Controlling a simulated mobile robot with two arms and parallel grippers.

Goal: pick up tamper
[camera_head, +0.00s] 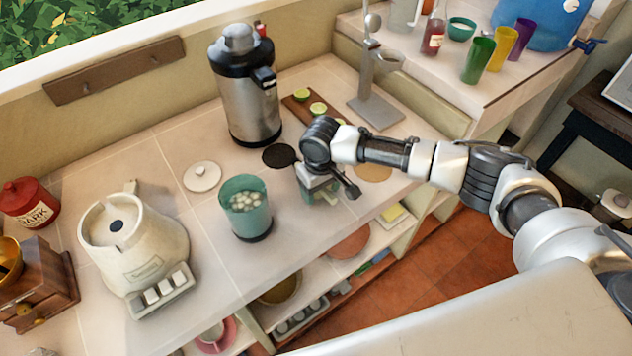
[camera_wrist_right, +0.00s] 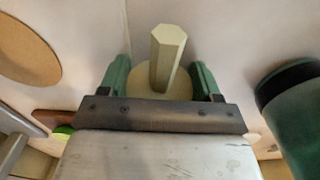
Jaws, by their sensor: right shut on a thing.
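The tamper shows in the right wrist view as a pale cream-green piece (camera_wrist_right: 168,55) with a six-sided handle above a round base. It stands between the two green fingers of my right gripper (camera_wrist_right: 162,82), which are shut on it. In the head view my right gripper (camera_head: 323,196) is low over the tiled counter, between the teal jar and the cork disc. The tamper is mostly hidden there by the gripper and wrist. I cannot tell whether its base touches the counter. My left gripper is in neither view.
A teal jar (camera_head: 245,203) stands left of my gripper, with a cork disc (camera_head: 373,172) to its right. Behind are a dark disc (camera_head: 280,156), a steel urn (camera_head: 245,95) and a board with cut limes (camera_head: 306,110). Open shelves lie below the counter's front edge.

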